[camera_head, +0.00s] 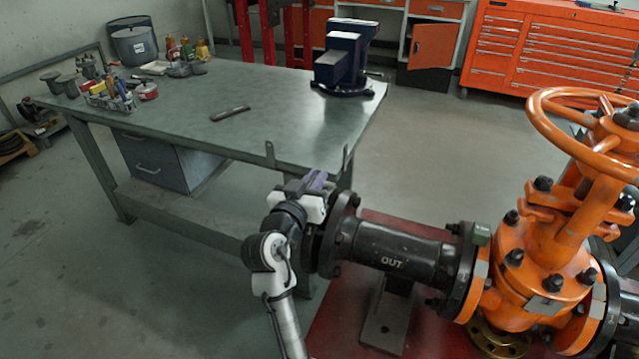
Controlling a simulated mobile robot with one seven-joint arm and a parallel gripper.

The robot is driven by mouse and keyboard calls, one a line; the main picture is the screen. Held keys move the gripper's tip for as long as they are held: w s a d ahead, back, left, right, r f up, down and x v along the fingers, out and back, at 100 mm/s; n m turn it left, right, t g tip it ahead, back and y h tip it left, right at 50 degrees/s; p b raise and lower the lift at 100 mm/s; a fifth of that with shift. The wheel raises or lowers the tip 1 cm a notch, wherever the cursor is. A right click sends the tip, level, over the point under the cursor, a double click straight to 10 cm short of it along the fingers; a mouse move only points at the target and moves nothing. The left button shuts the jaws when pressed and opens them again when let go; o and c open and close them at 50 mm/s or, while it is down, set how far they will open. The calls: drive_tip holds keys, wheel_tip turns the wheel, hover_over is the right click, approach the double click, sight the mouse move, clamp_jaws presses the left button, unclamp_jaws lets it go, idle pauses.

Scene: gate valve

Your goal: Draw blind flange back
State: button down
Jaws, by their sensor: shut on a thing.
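The blind flange (342,222) is a dark round disc at the left end of the black pipe marked OUT (405,252). It stands upright there, seen nearly edge-on. I cannot tell whether a gap lies between it and the pipe's own end flange. My gripper (318,207), white and dark with a purple part on top, comes from the left and is shut on the blind flange. The fingertips and the flange's left face are largely hidden by my wrist.
An orange gate valve (548,248) with a handwheel (568,138) stands right of the pipe, over a red base (438,335). A green workbench (265,127) with a vise (343,62) and tools lies behind my gripper. Open floor (150,290) is on the left.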

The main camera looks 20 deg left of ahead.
drive_tip(key=shift+a+f, duration=0.1)
drive_tip(key=shift+a, duration=0.05)
drive_tip(key=c, duration=1.6)
unclamp_jaws()
drive_tip(key=shift+a, duration=0.1)
drive_tip(key=shift+o, duration=0.2)
drive_tip(key=s+b, duration=0.3)
drive_tip(key=s, duration=1.1)
drive_tip(key=shift+a, duration=0.2)
